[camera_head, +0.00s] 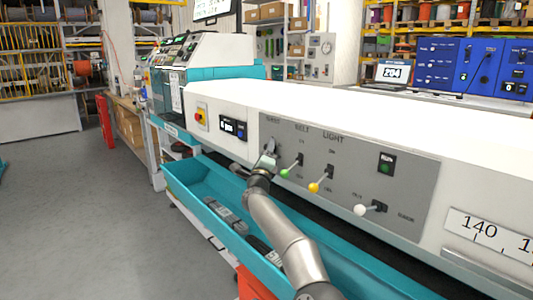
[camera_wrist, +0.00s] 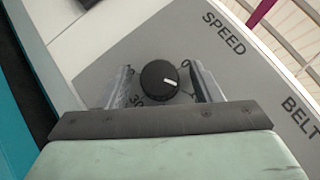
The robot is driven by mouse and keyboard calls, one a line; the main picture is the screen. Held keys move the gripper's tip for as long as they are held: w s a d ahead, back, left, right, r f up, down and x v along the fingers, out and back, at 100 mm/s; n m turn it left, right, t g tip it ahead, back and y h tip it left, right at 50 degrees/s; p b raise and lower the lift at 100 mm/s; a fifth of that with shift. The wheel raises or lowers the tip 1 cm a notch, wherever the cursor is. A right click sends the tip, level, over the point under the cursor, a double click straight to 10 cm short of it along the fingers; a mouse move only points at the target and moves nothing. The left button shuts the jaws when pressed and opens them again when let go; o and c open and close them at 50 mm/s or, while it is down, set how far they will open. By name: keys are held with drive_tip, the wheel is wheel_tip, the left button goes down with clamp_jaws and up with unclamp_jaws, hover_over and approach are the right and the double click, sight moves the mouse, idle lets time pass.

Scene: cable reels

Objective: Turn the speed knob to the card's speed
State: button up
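The speed knob (camera_wrist: 160,80) is round and black with a white pointer line, below the SPEED label in the wrist view. The line points right and slightly up in the picture. My gripper (camera_wrist: 160,84) is open, one finger on each side of the knob, with a small gap visible on both sides. In the head view my gripper (camera_head: 267,160) is at the panel's left end and hides the knob. No speed card is clearly identifiable.
The grey panel (camera_head: 405,180) carries levers with green (camera_head: 285,174), yellow (camera_head: 314,187) and white (camera_head: 360,210) balls, right of my gripper. A teal trough (camera_head: 185,180) runs below. A small screen or sign (camera_head: 391,73), seeming to read "204", stands behind.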

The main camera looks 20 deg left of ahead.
drive_tip(key=b+v, duration=0.5)
drive_tip(key=v, duration=1.2)
drive_tip(key=shift+s+b, duration=0.2)
drive_tip(key=shift+b, duration=0.15)
drive_tip(key=shift+f, duration=0.1)
